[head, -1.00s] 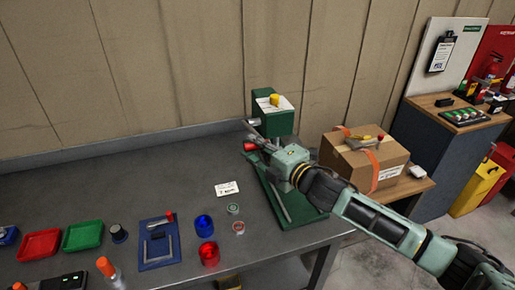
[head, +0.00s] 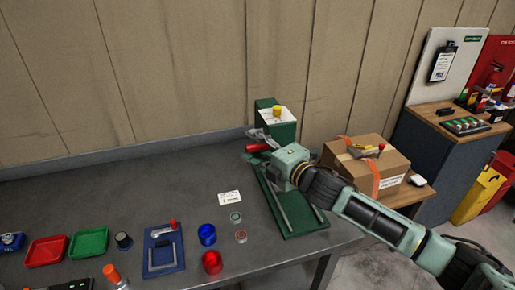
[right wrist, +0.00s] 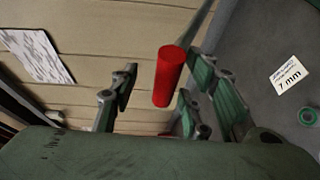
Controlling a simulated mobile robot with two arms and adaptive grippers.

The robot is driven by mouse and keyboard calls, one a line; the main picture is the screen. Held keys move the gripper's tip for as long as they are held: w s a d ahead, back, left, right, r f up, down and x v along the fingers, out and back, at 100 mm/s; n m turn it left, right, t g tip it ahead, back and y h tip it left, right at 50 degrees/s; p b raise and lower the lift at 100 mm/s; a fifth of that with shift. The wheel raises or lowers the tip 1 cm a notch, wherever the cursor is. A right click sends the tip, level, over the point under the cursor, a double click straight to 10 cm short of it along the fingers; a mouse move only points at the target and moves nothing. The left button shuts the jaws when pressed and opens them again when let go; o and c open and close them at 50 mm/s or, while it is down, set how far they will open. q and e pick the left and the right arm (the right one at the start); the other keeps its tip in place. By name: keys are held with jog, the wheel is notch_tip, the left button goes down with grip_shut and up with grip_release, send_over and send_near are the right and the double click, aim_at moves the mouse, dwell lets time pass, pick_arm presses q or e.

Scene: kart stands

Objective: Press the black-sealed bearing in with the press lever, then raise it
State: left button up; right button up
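The green press (head: 283,128) with a yellow cap stands at the back of the grey bench. Its lever ends in a red handle (head: 257,147), left of the press head. My right gripper (head: 268,155) is at the handle. In the right wrist view the red handle (right wrist: 168,77) stands between the spread fingers of my right gripper (right wrist: 160,85), with gaps visible on both sides. Two small rings, one greenish (head: 236,217) and one reddish (head: 241,237), lie left of the press base. I cannot make out the black-sealed bearing; my arm hides part of the press. My left gripper is out of view.
A white "7 mm" card (head: 229,198), a blue cup (head: 207,234) and a red cup (head: 212,262) are on the bench. A blue tool tray (head: 152,262), green tray (head: 88,243) and red tray (head: 46,251) lie left. A cardboard box (head: 350,165) stands right of the press.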

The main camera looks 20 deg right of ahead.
jog(key=shift+w+d+r, duration=0.2)
jog(key=shift+w, duration=0.05)
jog(key=shift+s+d+f, duration=0.1)
jog(key=shift+s+f, duration=0.05)
jog(key=shift+s, duration=0.1)
jog(key=v, duration=1.1)
jog(key=shift+s, duration=0.45)
jog(key=shift+w, duration=0.1)
